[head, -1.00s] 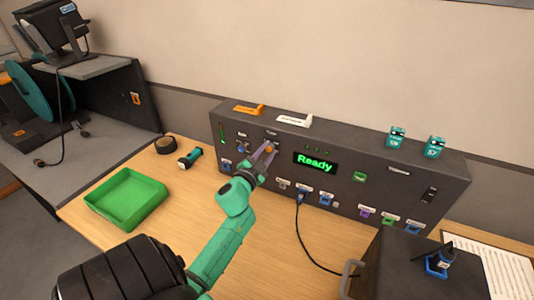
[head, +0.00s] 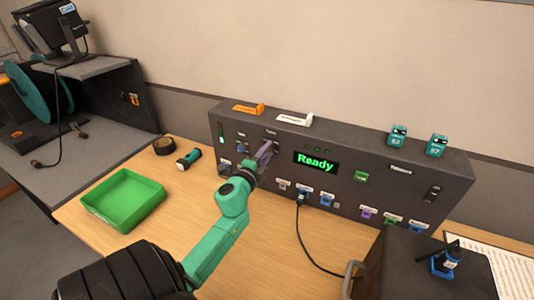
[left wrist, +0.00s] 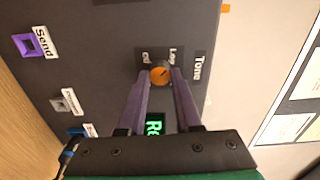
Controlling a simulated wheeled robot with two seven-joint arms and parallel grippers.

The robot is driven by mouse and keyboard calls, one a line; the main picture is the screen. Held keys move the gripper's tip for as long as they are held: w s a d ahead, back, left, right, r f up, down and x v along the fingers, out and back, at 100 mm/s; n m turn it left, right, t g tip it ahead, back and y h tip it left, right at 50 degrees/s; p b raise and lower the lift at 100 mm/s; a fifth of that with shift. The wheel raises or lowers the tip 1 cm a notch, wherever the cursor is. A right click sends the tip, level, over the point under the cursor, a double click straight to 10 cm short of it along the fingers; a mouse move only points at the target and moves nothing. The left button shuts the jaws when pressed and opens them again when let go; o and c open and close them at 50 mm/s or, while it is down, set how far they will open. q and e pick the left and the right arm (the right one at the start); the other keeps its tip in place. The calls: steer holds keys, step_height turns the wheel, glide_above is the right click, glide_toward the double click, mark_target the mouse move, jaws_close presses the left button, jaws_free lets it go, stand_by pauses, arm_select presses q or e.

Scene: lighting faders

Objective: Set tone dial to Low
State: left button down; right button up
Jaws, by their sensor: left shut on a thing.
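The tone dial (left wrist: 160,75) is a small orange knob on the dark panel. It sits beside a "Tone" label in the left wrist view, with smaller text on the plate around it. One reads roughly "Low"; the other is hard to read. My left gripper (left wrist: 160,83) is shut on the dial, one purple-grey finger on each side. In the head view the left gripper (head: 264,152) reaches the panel's upper left part and its fingers hide the dial. I cannot tell clearly which mark the dial points to. My right gripper is not in view.
The panel (head: 285,150) has a green "Ready" display (head: 316,162) and several labelled sockets along its lower edge. A cable hangs in front. A green tray (head: 122,200) and a teal-and-black torch-like item (head: 188,159) lie left on the table. A dark box (head: 420,268) stands front right.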

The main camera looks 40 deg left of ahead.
arm_select(q)
steer(key=shift+f+m, duration=0.15)
steer(key=shift+m, duration=0.25)
steer(key=c, duration=0.6)
jaws_free()
steer(key=shift+s, duration=0.15)
steer(key=b+v, duration=0.3)
steer(key=v, duration=1.1)
steer(key=shift+s+d, duration=0.1)
steer(key=shift+s, duration=0.05)
